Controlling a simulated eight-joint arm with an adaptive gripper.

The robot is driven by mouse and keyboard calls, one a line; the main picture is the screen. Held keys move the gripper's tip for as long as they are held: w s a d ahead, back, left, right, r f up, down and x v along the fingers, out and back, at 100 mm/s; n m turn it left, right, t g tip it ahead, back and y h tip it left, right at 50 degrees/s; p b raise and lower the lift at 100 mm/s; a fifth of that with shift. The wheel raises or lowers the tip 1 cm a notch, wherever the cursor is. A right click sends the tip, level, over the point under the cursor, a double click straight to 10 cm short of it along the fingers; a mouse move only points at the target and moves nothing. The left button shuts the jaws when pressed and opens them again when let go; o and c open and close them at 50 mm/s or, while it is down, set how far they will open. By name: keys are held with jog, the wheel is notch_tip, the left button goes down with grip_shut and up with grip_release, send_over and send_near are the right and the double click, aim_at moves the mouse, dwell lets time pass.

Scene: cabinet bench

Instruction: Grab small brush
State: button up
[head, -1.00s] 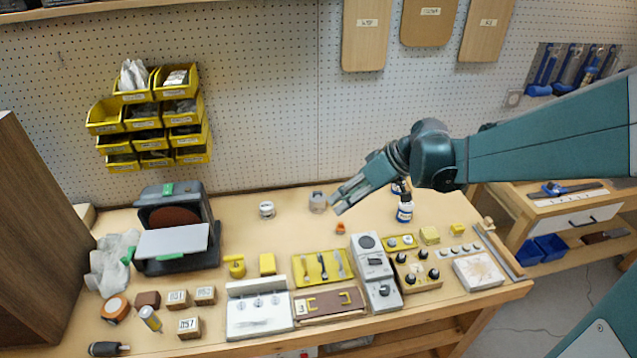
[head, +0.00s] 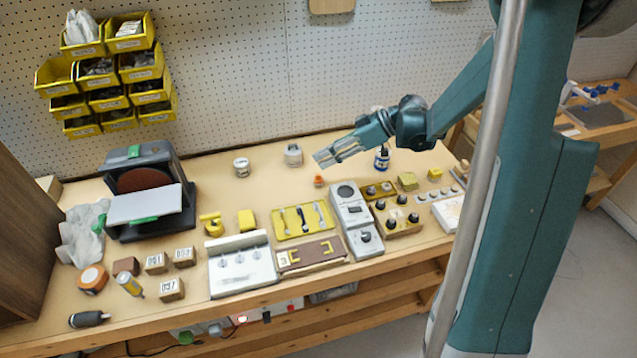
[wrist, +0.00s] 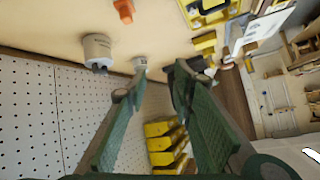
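My gripper (head: 320,158) hangs over the back middle of the bench, pointing left in the head view. In the wrist view its two green fingers (wrist: 155,85) are apart with nothing between them. A yellow tray (head: 281,235) in front of the gripper holds three small slim tools (head: 301,219). They are too small for me to tell whether one is the small brush. A dark-handled tool (head: 88,319) lies at the bench's front left, and its kind is unclear. The gripper touches none of these.
A grey jar (head: 293,155), white jar (head: 242,167) and small orange piece (head: 319,181) stand near the gripper. A belt-and-disc sander (head: 150,205) stands left. Yellow bins (head: 139,62) hang on the pegboard. Bare bench (head: 215,185) shows beside the sander.

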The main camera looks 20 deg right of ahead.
aim_at(317, 174)
jog(key=d+f+n, duration=0.1)
jog(key=f, duration=0.1)
jog(key=w+d+f+n+y+b, duration=0.1)
jog(key=f, duration=0.2)
jog(key=w+d+f+n+y+b, duration=0.1)
jog(key=d+f, duration=0.1)
jog(key=f, duration=0.1)
jog(key=shift+w+f, duration=0.1)
jog(key=shift+w, duration=0.05)
jog(key=shift+d+f+n+y, duration=0.3)
jog(key=shift+d+f+n, duration=0.15)
jog(key=shift+f, duration=0.3)
jog(key=shift+b+x, duration=0.35)
jog(key=shift+x, duration=0.95)
jog(key=shift+b+x, duration=0.75)
jog(key=shift+x, duration=1.8)
jog(key=shift+w+f, duration=0.1)
jog(key=shift+f, duration=0.05)
jog(key=c, duration=0.6)
